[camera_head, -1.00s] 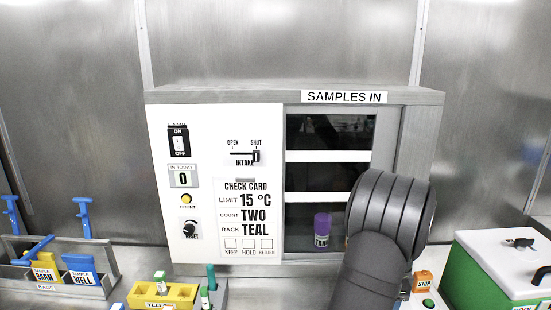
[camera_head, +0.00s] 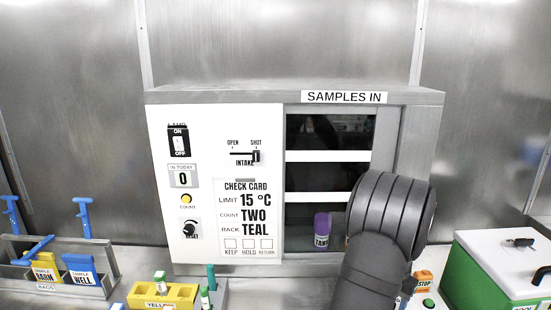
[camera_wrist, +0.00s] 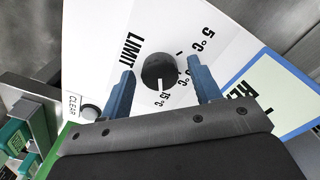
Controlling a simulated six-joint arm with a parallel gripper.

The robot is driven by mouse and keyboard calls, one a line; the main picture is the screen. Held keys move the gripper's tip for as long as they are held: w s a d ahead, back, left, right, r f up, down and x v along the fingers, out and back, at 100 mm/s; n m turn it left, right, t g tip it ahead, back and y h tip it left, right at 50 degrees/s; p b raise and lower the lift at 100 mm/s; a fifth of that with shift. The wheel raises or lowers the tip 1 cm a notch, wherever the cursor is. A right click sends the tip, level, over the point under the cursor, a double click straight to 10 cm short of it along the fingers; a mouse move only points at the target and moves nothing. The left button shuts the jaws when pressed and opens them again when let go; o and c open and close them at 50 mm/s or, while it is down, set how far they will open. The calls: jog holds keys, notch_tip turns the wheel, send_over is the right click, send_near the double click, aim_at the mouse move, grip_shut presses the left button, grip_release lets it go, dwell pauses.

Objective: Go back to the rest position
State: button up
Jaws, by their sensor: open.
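My gripper (camera_wrist: 160,68) is open in the wrist view, with its two blue fingers apart. A round black dial (camera_wrist: 159,72) on a white panel shows between the fingers. The white mark on the dial points toward the 15 °C label. I cannot tell whether the fingers touch the dial. In the head view my dark arm covers the right part of the cabinet front, and my gripper is hidden there.
The SAMPLES IN cabinet (camera_head: 420,98) stands at the back. A purple-capped tube (camera_head: 322,228) is inside it. A rack (camera_head: 90,290) with sample tags is at the left, a yellow block (camera_head: 182,293) at the front. A green-and-white box (camera_head: 490,262) is at the right.

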jog(key=n, duration=0.4)
jog(key=shift+n, duration=2.7)
jog(key=o, duration=0.9)
jog(key=shift+o, duration=0.2)
jog(key=r, duration=0.8)
jog(key=shift+w+d+r, duration=0.2)
jog(key=shift+w+d, duration=0.1)
jog(key=shift+w, duration=0.1)
notch_tip(320, 180, up, 11)
jog(key=s, duration=0.1)
notch_tip(320, 180, down, 10)
jog(key=shift+a, duration=0.35)
